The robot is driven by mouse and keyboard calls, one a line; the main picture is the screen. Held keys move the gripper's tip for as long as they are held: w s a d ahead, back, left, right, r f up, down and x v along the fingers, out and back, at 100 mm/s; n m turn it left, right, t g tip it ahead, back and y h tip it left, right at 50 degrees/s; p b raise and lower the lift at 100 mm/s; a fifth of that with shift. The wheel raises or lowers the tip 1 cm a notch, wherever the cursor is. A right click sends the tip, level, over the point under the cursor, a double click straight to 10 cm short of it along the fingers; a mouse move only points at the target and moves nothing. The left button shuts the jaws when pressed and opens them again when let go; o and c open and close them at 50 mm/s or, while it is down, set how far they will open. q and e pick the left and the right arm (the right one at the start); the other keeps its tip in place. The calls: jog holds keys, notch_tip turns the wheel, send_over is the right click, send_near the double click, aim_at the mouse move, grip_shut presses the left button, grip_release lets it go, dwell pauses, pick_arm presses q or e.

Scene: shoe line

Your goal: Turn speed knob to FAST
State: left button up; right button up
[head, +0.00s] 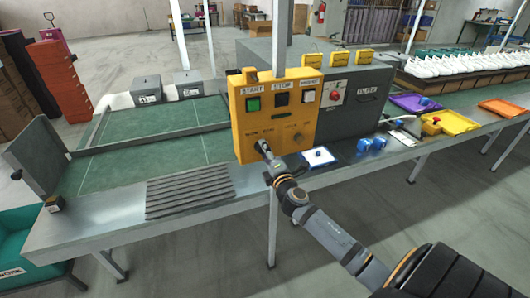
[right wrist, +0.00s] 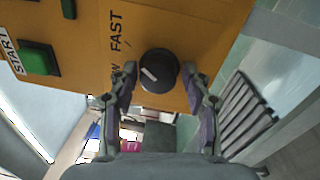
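The speed knob (right wrist: 158,70) is round and black with a white pointer mark, on the yellow control panel (head: 272,118). In the right wrist view its mark slants toward the upper left of the picture. The word FAST (right wrist: 117,30) is printed beside it; another word below is partly hidden by a finger, with only its end showing. My right gripper (head: 264,149) is at the lower left of the panel and covers the knob in the head view. In the right wrist view its fingers (right wrist: 160,84) are apart, one on each side of the knob; contact is unclear.
The panel also carries a green START button (head: 253,104), a dark STOP button (head: 281,99) and a white button (head: 308,96). A grey ribbed mat (head: 190,187) lies left of my arm. A white tray (head: 319,158) and blue parts (head: 370,144) lie to the right.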

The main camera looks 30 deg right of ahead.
jog(key=shift+o, duration=0.7)
jog(key=r+v, duration=0.1)
jog(key=v, duration=1.1)
jog(key=shift+f, duration=0.45)
jog(key=s+d+f+m+g, duration=0.3)
jog(key=f, duration=0.9)
jog(key=s+d+f+m+g+h, duration=0.1)
jog(key=s+d+f+m+g, duration=0.25)
jog(key=f, duration=0.75)
jog(key=s+d+f+m+g, duration=0.2)
jog(key=s+d+f+g, duration=0.15)
jog(key=f, duration=0.85)
jog(key=s+a+f+m+g+y, duration=0.1)
jog(key=s+a+f+m+g, duration=0.15)
jog(key=s+f, duration=0.5)
jog(key=s+a+f+m+g+y, duration=0.15)
jog(key=s+a+f, duration=0.25)
jog(key=s+f, duration=0.4)
jog(key=s+a+f+m+g+y, duration=0.1)
jog(key=s+a+f+m+g, duration=0.2)
jog(key=s+a+f+m, duration=0.2)
jog(key=s+a+f, duration=0.3)
jog(key=s+a, duration=0.2)
jog(key=s, duration=0.2)
jog(key=shift+s+y, duration=0.2)
jog(key=shift+y, duration=0.15)
